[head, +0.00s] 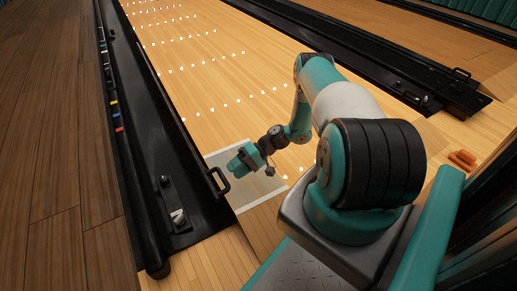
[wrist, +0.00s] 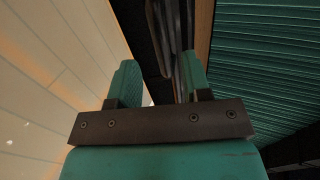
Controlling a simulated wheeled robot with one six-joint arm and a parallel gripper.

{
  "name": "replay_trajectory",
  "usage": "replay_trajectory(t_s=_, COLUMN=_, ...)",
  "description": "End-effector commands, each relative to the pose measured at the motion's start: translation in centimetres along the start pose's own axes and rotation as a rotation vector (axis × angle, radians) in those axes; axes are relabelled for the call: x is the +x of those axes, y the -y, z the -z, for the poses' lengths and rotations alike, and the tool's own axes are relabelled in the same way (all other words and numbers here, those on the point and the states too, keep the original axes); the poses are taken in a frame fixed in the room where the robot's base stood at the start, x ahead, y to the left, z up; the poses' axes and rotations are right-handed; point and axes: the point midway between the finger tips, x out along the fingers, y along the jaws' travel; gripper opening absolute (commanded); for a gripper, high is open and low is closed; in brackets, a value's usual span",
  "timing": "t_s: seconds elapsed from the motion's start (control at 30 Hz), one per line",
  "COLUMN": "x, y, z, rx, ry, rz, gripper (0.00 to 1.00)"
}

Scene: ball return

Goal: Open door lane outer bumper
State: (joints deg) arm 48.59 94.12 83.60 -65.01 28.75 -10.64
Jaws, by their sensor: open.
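The black outer bumper (head: 135,120) runs along the left side of the lane in the head view. A black loop handle (head: 218,183) stands near its front end, at the lane-side edge. My gripper (head: 235,165) is just right of and slightly beyond the handle in the head view. In the wrist view, my gripper (wrist: 160,80) shows two teal fingers spread apart with nothing clamped.
A pale translucent panel (head: 255,192) lies on the lane under my gripper. Another black bumper (head: 370,65) with its own handle (head: 461,73) borders the lane's right side. Orange objects (head: 462,160) lie at the far right. The lane ahead (head: 210,90) is clear.

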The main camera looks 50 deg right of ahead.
Motion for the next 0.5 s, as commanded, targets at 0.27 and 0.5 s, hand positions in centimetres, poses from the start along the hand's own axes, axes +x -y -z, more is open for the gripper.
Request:
replay_trajectory(t_s=0.27, x=-7.6, y=0.2, z=0.0, rx=-0.001, ry=-0.006, rz=-0.002, gripper=0.44)
replay_trajectory(t_s=0.5, x=-12.1, y=-0.1, z=0.0, rx=-0.001, ry=-0.004, rz=-0.002, gripper=0.44)
